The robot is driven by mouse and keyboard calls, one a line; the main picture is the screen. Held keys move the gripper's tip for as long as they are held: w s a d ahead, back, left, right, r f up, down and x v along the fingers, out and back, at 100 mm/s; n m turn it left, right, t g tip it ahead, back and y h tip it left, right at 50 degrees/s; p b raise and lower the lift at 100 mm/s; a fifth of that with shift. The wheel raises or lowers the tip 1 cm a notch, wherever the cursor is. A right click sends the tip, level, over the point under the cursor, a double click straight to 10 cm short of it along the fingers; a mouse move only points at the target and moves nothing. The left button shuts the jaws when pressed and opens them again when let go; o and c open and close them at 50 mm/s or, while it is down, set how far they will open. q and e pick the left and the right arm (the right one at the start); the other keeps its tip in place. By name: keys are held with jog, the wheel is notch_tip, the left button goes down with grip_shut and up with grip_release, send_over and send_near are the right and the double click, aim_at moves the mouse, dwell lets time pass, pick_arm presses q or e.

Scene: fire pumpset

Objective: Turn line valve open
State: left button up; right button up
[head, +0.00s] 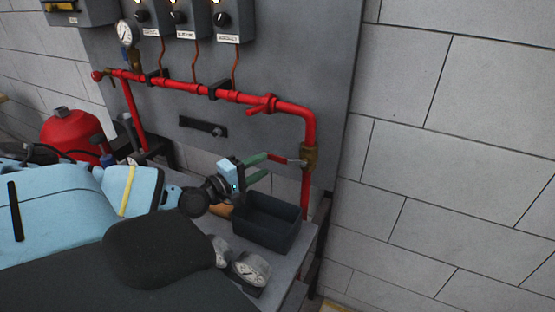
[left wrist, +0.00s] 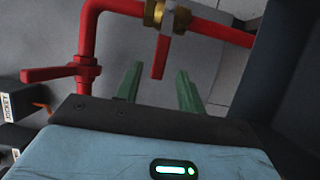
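The line valve is a brass body (head: 309,155) on the vertical red pipe at the right of the panel. Its red lever (head: 279,158) sticks out sideways to the left. In the left wrist view the brass valve (left wrist: 166,15) is at the top, with the lever (left wrist: 161,57) pointing down. My left gripper (head: 263,167) is open, its green fingers near the lever. In the left wrist view the lever's end appears between the fingertips (left wrist: 160,70), with a gap on each side. I cannot tell how deep it sits. My right gripper is not in view.
Another red handle (head: 262,104) is on the horizontal pipe (head: 215,93). A red tank (head: 70,133) is at the left. Control boxes (head: 233,18) hang above.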

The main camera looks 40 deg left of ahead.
aim_at(274, 159)
pick_arm(q)
jog(key=shift+w+d+b, duration=0.15)
jog(key=shift+w+b, duration=0.2)
jog(key=shift+w, duration=1.2)
jog(key=shift+w+d+b, duration=0.1)
jog(key=shift+w+b, duration=0.25)
jog(key=shift+w, duration=1.15)
jog(key=shift+c, duration=0.5)
grip_shut()
